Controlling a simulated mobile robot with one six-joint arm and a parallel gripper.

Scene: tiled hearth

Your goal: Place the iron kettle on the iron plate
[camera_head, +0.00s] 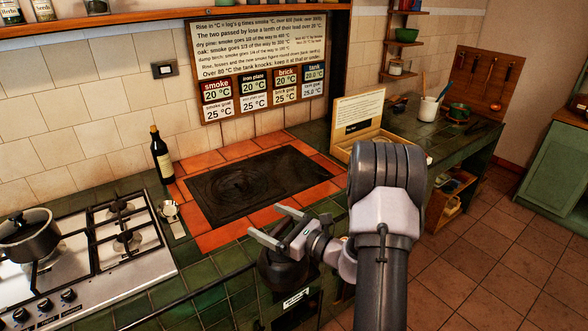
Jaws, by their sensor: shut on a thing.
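The iron plate (232,192) is a black rectangle set in a border of orange tiles on the green-tiled counter. My gripper (268,223) is in front of the plate's near edge, over the front of the counter. It is shut on a dark round thing, which I take to be the iron kettle (282,270). The kettle hangs below the jaws by the counter's front edge, apart from the plate. My gripper and wrist cover its top, so the grip point is hidden. The top of the plate is bare.
A gas hob (150,255) with a lidded pot (28,236) is further left. An open wooden box (357,120) stands at the plate's right. A sign (258,62) hangs behind.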

